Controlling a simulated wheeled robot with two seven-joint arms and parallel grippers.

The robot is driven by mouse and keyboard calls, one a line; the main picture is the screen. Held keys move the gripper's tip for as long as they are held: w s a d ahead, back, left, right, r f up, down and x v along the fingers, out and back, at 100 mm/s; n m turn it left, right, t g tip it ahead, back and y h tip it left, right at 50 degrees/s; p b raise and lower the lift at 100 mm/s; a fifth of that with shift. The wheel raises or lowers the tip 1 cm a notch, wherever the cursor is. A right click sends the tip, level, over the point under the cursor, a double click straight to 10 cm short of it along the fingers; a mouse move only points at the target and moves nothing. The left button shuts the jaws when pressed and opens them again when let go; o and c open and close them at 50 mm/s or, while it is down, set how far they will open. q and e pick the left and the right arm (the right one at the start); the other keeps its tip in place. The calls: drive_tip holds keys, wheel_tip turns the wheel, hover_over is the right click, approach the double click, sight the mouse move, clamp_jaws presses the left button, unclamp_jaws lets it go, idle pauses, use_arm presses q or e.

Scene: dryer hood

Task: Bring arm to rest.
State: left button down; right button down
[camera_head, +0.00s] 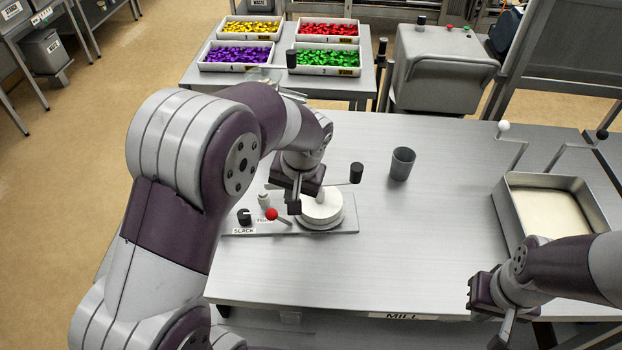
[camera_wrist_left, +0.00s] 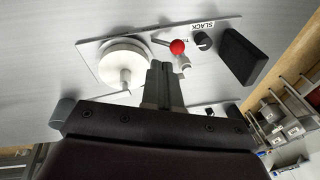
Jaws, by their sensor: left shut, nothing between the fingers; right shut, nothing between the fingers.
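My left arm reaches over the table from the left. Its gripper (camera_head: 294,208) points down above the small panel (camera_head: 345,228) with the white round disc (camera_head: 322,208). In the left wrist view the left fingers (camera_wrist_left: 160,72) are together and empty, near the disc (camera_wrist_left: 122,62) and the red-ball lever (camera_wrist_left: 178,46); I cannot tell whether they touch either. The red ball also shows in the head view (camera_head: 271,214). My right gripper (camera_head: 503,334) is shut and empty at the table's front right; its fingertips are at the frame's lower edge.
A grey cup (camera_head: 402,163) stands on the table (camera_head: 440,215). A metal tray (camera_head: 507,213) with pale contents is at the right. A black knob (camera_head: 244,216) is on the panel. Bins of coloured pieces (camera_head: 240,55) stand behind. The table's middle right is clear.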

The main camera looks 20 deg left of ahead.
use_arm(q)
drive_tip(key=s+d+m+h, duration=0.1)
drive_tip(key=s+d+h, duration=0.1)
drive_tip(key=s, duration=1.1)
drive_tip(key=shift+s+d+f, duration=0.3)
drive_tip(key=shift+d+f, duration=0.05)
drive_tip(key=shift+d, duration=0.4)
drive_tip(key=shift+a, duration=0.1)
